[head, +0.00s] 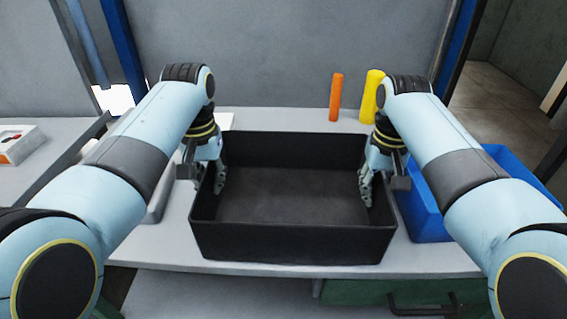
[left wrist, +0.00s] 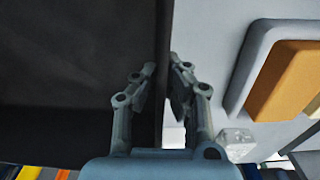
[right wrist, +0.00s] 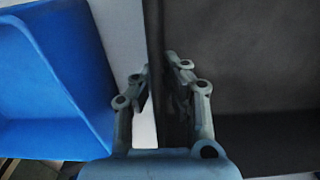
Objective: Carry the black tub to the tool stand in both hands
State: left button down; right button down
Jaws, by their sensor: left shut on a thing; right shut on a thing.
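The black tub (head: 290,243) is an open, empty rectangular box at the middle of the grey bench top, near its front edge. My left gripper (head: 210,182) is shut on the tub's left wall, one finger inside and one outside. The left wrist view shows that wall (left wrist: 163,60) between the fingers (left wrist: 163,80). My right gripper (head: 375,186) is shut on the tub's right wall in the same way. The right wrist view shows the wall (right wrist: 155,35) between its fingers (right wrist: 160,75). I cannot tell whether the tub rests on the bench or is slightly raised.
A blue bin (head: 425,214) stands close to the tub's right. An orange cylinder (head: 336,97) and a yellow one (head: 371,95) stand behind it. A grey tray with an orange-brown block (left wrist: 285,75) lies to its left. A white box (head: 17,144) is at far left.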

pick_arm(q)
jog(key=shift+f, duration=0.5)
pick_arm(e)
jog(key=shift+f, duration=0.45)
pick_arm(q)
jog(key=c, duration=1.5)
grip_release()
pick_arm(e)
jog(key=c, duration=1.5)
grip_release()
pick_arm(q)
notch_tip(320, 180, up, 12)
jog(key=shift+f, duration=0.15)
jog(key=shift+s, duration=0.1)
pick_arm(e)
notch_tip(320, 180, up, 12)
jog(key=shift+s+f, duration=0.1)
